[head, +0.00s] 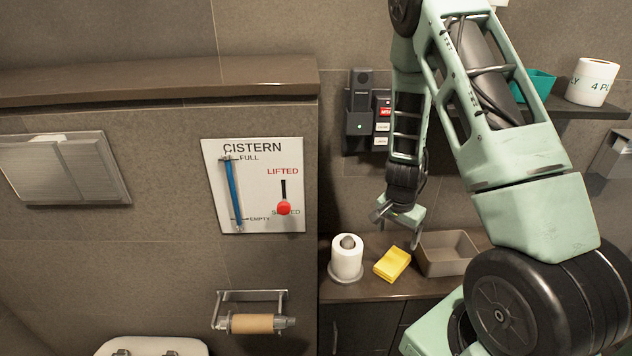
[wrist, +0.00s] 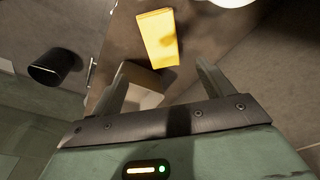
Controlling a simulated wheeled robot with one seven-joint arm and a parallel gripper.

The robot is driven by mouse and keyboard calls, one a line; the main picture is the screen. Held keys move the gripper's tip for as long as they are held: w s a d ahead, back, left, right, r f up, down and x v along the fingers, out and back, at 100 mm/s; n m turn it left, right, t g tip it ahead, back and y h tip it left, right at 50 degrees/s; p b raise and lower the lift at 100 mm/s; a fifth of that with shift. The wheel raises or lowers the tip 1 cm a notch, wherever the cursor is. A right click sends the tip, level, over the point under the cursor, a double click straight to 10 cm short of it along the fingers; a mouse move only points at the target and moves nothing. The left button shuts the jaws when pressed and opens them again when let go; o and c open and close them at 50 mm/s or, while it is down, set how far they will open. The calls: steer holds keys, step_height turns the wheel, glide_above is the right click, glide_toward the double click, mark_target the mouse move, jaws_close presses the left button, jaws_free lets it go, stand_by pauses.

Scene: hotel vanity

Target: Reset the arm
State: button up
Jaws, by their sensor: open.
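My gripper (head: 396,222) hangs at the end of my green arm in the head view, above the vanity counter (head: 380,289). It is open and holds nothing. In the wrist view its two fingers (wrist: 165,88) stand apart, with a yellow sponge or cloth (wrist: 158,38) beyond them. The same yellow sponge (head: 392,263) lies on the counter in the head view, below the gripper and apart from it. A grey-brown tray (head: 448,254) stands to its right, partly behind my arm. The tray also shows between the fingers in the wrist view (wrist: 146,86).
A toilet roll (head: 346,257) stands on a holder left of the sponge. A shelf (head: 590,107) with a paper roll (head: 592,82) and teal bin (head: 538,85) is at right. A cistern panel (head: 254,186) is at left.

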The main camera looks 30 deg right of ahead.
steer(key=s+a+r+n+t+y, duration=0.1)
steer(key=s+a+r+n, duration=0.1)
steer(key=a+r+n, duration=0.75)
steer(key=s+a+r+n+t+y, duration=0.15)
steer(key=a+r+n, duration=0.45)
steer(key=a+r, duration=0.6)
steer(key=s+a+r+n+g+p, duration=0.2)
steer(key=s+a+n, duration=0.5)
steer(key=s+a, duration=0.6)
steer(key=a+r+g, duration=0.1)
steer(key=a, duration=0.3)
steer(key=shift+r, duration=0.1)
